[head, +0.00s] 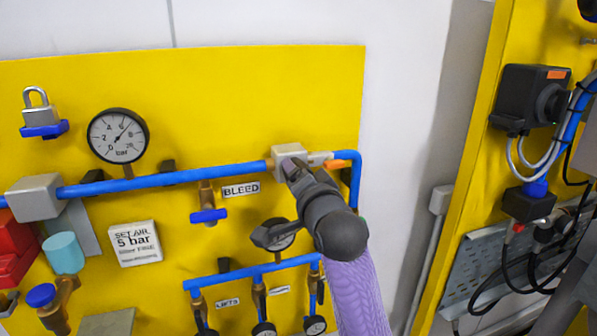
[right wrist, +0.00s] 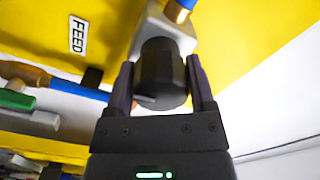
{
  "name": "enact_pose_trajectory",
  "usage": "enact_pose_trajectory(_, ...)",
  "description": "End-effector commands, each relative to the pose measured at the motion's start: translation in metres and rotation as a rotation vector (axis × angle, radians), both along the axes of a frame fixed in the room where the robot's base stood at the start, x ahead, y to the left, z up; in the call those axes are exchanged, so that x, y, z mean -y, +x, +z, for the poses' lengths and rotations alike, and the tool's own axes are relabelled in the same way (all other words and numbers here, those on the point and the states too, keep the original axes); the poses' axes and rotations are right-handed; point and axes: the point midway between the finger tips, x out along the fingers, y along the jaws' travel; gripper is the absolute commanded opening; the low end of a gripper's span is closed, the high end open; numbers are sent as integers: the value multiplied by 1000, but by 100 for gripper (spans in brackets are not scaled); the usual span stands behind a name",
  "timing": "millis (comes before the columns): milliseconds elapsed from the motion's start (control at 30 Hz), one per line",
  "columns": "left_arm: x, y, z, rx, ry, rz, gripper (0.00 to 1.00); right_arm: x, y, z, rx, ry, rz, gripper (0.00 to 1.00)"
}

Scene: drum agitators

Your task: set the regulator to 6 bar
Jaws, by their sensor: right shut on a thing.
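The regulator's grey block (head: 287,153) sits at the right end of the blue pipe on the yellow panel. Its black knob (right wrist: 160,72) shows in the right wrist view. My right gripper (head: 294,170) comes in from below; in the right wrist view its two fingers (right wrist: 160,84) are shut on the knob's sides. In the head view, my gripper and wrist cover the knob. A round gauge (head: 118,136) marked in bar stands left on the same pipe; its needle points up and right, near the 6. My left gripper is not in view.
A white sign (head: 135,243) seems to read "SET AIR 5 bar". A blue-handled bleed valve (head: 208,215) is left of my gripper. White wall (head: 410,100) is clear to the right.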

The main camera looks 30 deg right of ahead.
Motion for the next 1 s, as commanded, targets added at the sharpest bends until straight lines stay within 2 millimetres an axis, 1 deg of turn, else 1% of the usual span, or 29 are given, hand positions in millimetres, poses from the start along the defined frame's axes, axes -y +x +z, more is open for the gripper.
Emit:
enact_pose_trajectory(33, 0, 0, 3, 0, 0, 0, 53, 0, 0, 1, 4, 19, -1, 11)
enact_pose_trajectory(300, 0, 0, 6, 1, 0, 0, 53, 0, 0, 1, 20, 76, 0, 11)
enact_pose_trajectory(767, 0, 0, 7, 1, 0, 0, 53, 0, 0, 1, 22, 82, 0, 11)
enact_pose_trajectory(800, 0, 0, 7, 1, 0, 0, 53, 0, 0, 1, 22, 82, 0, 78)
enact_pose_trajectory(867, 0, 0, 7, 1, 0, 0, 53, 0, 0, 1, 22, 82, 0, 91)
enact_pose_trajectory(900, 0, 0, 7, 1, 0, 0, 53, 0, 0, 1, 22, 82, 0, 99)
enact_pose_trajectory(1000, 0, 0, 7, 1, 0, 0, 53, 0, 0, 1, 21, 82, 0, 100)
